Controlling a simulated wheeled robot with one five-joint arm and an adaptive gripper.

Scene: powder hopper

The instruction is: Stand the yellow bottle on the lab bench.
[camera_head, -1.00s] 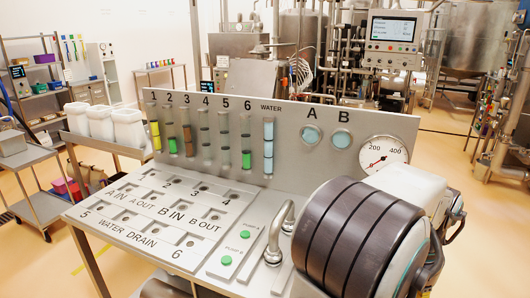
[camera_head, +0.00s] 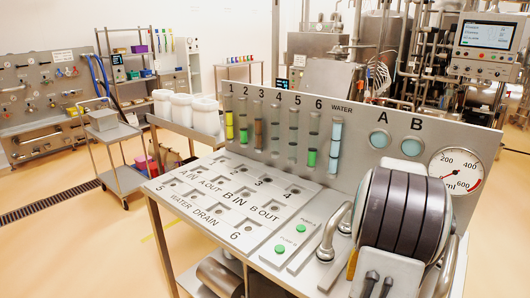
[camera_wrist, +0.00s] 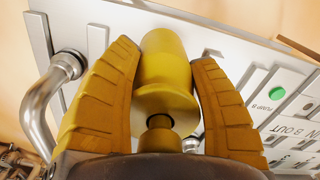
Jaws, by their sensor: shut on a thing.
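The yellow bottle (camera_wrist: 166,85) shows in the wrist view between the two ridged yellow-orange fingers of my gripper (camera_wrist: 166,55). The fingers are shut on its sides. In the head view my arm hides the bottle and most of my gripper; a small yellow-orange piece shows at the left of the arm. I cannot tell for certain which surface is the lab bench.
A steel console (camera_head: 160,188) with labelled slots, buttons and bent pipes (camera_head: 335,233) lies under and beside my arm. Its upright panel (camera_head: 350,120) carries tubes and a gauge (camera_head: 455,170). A side table holds white containers (camera_head: 182,110); a cart (camera_head: 122,180) stands left. Open floor lies at front left.

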